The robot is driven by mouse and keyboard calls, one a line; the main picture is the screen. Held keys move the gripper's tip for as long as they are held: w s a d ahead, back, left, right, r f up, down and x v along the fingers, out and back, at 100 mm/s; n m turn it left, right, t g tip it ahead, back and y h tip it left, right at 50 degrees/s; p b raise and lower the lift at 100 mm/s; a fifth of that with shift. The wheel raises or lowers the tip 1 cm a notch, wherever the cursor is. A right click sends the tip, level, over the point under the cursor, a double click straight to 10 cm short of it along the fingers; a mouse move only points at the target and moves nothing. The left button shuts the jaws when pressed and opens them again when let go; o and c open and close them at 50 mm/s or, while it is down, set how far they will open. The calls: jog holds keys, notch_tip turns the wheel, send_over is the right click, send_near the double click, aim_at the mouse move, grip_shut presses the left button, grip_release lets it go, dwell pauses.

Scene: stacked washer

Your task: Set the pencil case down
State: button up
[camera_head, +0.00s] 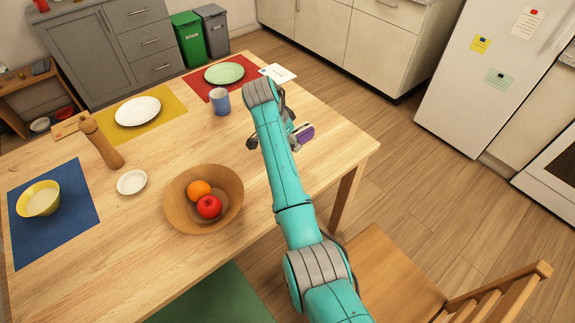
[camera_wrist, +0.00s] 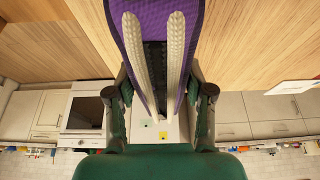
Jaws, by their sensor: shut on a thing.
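The purple pencil case (camera_head: 306,134) shows just to the right of my arm, near the right part of the wooden table (camera_head: 325,160). My gripper (camera_head: 296,131) is mostly hidden behind my arm there. In the wrist view the pencil case (camera_wrist: 156,8) fills the top middle, and the two pale fingers of my gripper (camera_wrist: 154,22) are shut on it. I cannot tell whether the pencil case touches the tabletop.
A wooden bowl (camera_head: 180,215) with fruit stands left of my arm. A blue mug (camera_head: 220,101), a green plate (camera_head: 224,73) on a red mat and a white card (camera_head: 278,73) lie farther back. Bare tabletop shows between the bowl and the mug. A chair (camera_head: 395,275) stands at the lower right.

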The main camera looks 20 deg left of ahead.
jog(key=shift+s+a, duration=0.15)
jog(key=shift+a, duration=0.3)
notch_tip(320, 180, down, 5)
jog(key=shift+s+a+r, duration=0.1)
jog(key=shift+a, duration=0.05)
jog(key=shift+f, duration=2.4)
jog(key=shift+f, duration=0.1)
jog(key=o, duration=1.3)
jog(key=shift+c, duration=0.2)
jog(key=v, duration=1.2)
